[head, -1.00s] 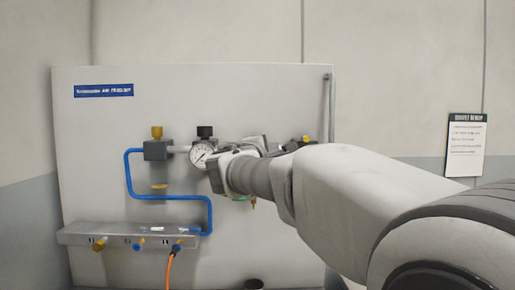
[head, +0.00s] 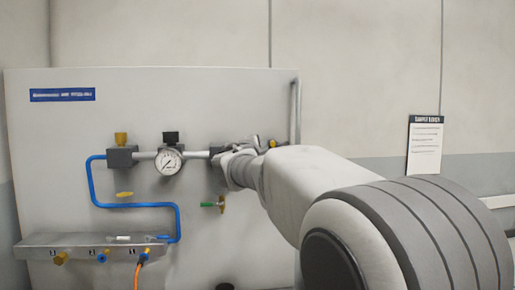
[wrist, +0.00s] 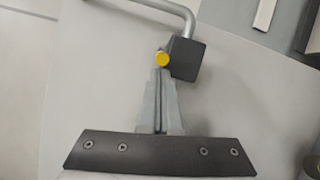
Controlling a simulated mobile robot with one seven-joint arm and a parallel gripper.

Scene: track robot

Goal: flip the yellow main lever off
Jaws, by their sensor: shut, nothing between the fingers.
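In the wrist view a round yellow end (wrist: 162,59), apparently of the main lever, shows beside a dark block (wrist: 186,59) on a grey pipe. My gripper (wrist: 160,72) is shut and empty, its fingertips right at the yellow end. I cannot tell whether they touch it. In the head view a small yellow piece (head: 272,142) shows just above my wrist, at the right of the panel's pipe line. My wrist hides most of that area, and the lever's full shape and angle are not visible.
The grey panel (head: 60,125) carries a gauge (head: 168,161), a yellow-knobbed block (head: 121,157), a yellow handle (head: 124,194), a green-and-yellow fitting (head: 214,204) and blue tubing (head: 179,220). A ledge (head: 40,246) with outlets and an orange hose sits lower left. A notice (head: 424,145) hangs right.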

